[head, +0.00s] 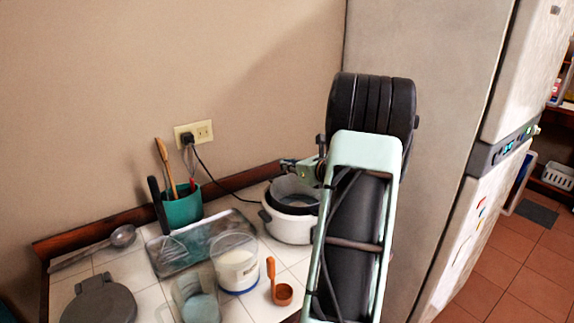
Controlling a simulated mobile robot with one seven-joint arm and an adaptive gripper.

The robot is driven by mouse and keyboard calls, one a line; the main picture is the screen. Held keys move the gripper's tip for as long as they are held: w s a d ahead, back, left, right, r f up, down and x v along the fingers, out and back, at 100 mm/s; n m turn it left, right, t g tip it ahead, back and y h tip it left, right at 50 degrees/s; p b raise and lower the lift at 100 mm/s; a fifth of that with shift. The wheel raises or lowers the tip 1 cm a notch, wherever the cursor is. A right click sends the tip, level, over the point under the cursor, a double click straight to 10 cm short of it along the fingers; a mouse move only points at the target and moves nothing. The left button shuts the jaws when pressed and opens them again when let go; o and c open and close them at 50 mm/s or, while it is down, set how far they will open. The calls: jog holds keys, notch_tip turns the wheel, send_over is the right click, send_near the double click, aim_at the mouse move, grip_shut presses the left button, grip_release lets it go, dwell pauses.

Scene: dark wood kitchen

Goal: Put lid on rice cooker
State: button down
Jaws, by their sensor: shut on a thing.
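The rice cooker (290,228) stands on the white tiled counter in the corner by the fridge. It has a white body and a dark inner rim. A pale grey, partly see-through round piece, which looks like the lid (290,188), shows over the pot opening. I cannot tell whether it touches the rim. My gripper (308,170) is at the upper right of the cooker, shut, apparently on this lid. The fingertips are small and partly hidden. My arm hides the cooker's right side.
A clear container of white contents (237,268), a glass (197,302) and an orange-brown scoop (283,292) stand in front. A metal tray (200,243), green utensil cup (183,207), ladle (95,248) and dark grey round press-like thing (98,303) are left. A fridge (418,60) stands right.

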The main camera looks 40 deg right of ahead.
jog(key=shift+f+b, duration=0.4)
jog(key=shift+f, duration=0.15)
jog(key=c, duration=2)
grip_release()
jog(key=shift+o, duration=0.2)
jog(key=shift+s+r+p, duration=0.15)
jog(key=shift+r+p, duration=0.65)
jog(key=shift+r, duration=0.05)
jog(key=b+v, duration=0.1)
jog(key=v, duration=1)
jog(key=shift+s, duration=0.35)
